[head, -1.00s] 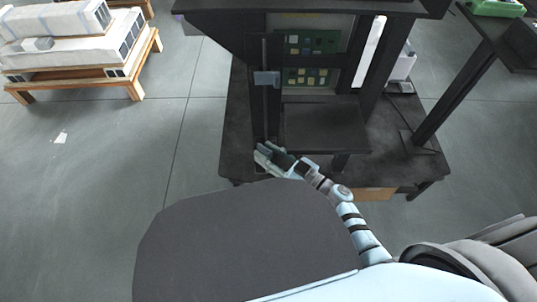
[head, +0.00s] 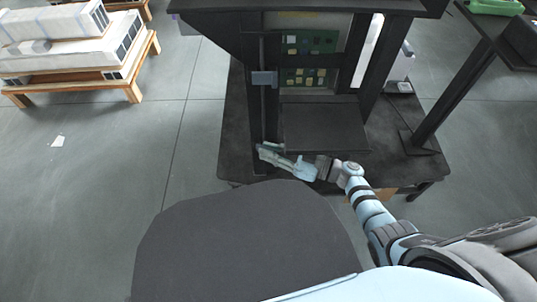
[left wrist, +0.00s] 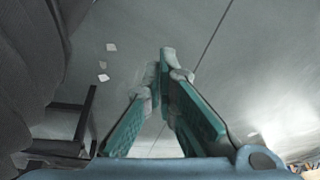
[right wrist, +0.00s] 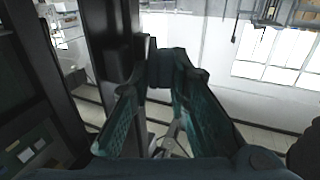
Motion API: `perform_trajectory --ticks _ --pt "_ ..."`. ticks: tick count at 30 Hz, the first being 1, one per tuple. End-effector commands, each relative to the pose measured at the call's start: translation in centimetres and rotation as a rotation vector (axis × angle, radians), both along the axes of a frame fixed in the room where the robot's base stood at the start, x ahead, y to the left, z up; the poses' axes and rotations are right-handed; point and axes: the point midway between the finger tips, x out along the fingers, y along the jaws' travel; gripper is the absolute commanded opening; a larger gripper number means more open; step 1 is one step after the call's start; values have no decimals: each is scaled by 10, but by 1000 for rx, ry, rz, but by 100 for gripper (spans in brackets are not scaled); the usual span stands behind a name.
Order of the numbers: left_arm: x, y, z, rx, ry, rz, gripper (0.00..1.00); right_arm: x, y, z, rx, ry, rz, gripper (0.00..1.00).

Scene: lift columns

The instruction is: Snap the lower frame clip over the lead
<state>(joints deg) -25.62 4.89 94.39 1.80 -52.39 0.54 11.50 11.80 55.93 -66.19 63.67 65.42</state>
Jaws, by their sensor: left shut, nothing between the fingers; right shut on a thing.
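The dark frame's left post (head: 256,105) stands upright. A thin dark vertical line (head: 264,108), seemingly the lead, runs along it. A grey clip (head: 264,78) sits partway up, across this line. My right gripper (head: 262,150) is at the lower part of the post, below that clip. In the right wrist view its fingers (right wrist: 163,65) close on a small dark piece, apparently the lower frame clip; the fingers largely hide it, and whether it is over the lead cannot be told. My left gripper (left wrist: 165,60) is shut and empty over the floor, outside the head view.
Green circuit boards (head: 312,42) sit inside the frame, above a dark shelf (head: 322,128). The dark table (head: 235,150) carries the frame. A slanted post (head: 440,110) stands right.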

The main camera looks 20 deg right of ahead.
Motion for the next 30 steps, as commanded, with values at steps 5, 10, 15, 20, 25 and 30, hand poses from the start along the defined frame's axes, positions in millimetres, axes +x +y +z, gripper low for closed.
perform_trajectory --ticks 5,10,15,20,25,30 --pt "0 -4 24 7 21 -24 0 1 -1 -5 0 2 105 0" --pt "-1 -4 25 6 23 -23 0 0 -1 -3 2 4 101 0" --pt "-1 -4 25 6 23 -22 0 0 -1 -3 2 4 101 0" --pt "-1 -4 25 6 23 -22 0 -1 -1 -3 2 4 101 0" --pt "0 -4 25 6 22 -22 0 -1 -1 -3 2 4 101 0" --pt "0 -4 25 6 22 -22 0 -1 -1 -3 2 4 101 0"
